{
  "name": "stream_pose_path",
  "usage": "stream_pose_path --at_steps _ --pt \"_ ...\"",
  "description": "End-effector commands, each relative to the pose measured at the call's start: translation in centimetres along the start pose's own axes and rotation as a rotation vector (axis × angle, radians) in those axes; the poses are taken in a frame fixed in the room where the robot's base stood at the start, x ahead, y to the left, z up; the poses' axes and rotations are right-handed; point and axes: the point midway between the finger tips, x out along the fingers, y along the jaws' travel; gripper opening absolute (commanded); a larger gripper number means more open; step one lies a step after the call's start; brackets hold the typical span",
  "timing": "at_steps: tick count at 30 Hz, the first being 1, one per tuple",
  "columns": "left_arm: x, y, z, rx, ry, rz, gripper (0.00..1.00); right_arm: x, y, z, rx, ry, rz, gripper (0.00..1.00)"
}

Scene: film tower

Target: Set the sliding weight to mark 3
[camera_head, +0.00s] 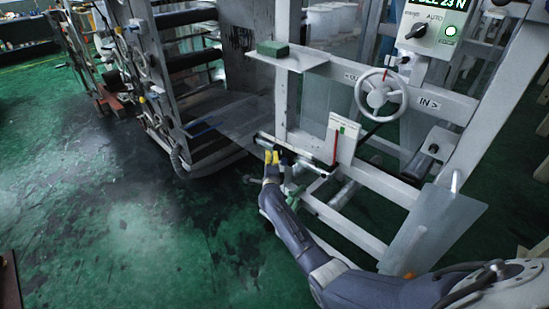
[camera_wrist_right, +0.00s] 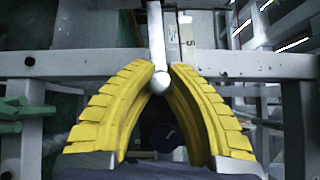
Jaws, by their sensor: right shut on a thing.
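My right gripper (camera_head: 271,158), with yellow fingers, is at the silver weight bar (camera_head: 305,164) low on the machine frame. In the right wrist view its fingers (camera_wrist_right: 162,76) close in around the round end of a silver rod (camera_wrist_right: 156,38). A dark round piece (camera_wrist_right: 167,137) shows between the fingers, nearer the palm. In the head view a small dark block (camera_head: 286,156), which looks like the sliding weight, sits on the bar right at the fingertips. The fingers partly hide it, and I cannot read the marks. My left gripper is not in view.
A white card (camera_head: 343,138) with a red line stands just right of the bar. A handwheel (camera_head: 381,94) and a control box (camera_head: 433,28) are above. A grey tilted plate (camera_head: 432,228) stands at right. The green floor (camera_head: 130,215) at left is clear.

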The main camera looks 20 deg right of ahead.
Motion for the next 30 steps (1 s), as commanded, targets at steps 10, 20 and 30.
stream_pose_path --at_steps 10,20,30 --pt "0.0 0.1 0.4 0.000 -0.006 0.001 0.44 -0.3 0.3 0.6 0.000 -0.010 0.004 0.44" --pt "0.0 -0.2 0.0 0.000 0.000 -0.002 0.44 -0.3 0.2 0.3 0.000 -0.005 0.003 0.46" --pt "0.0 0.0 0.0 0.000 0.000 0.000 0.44 -4.3 0.3 0.3 0.004 -0.005 0.004 0.46"
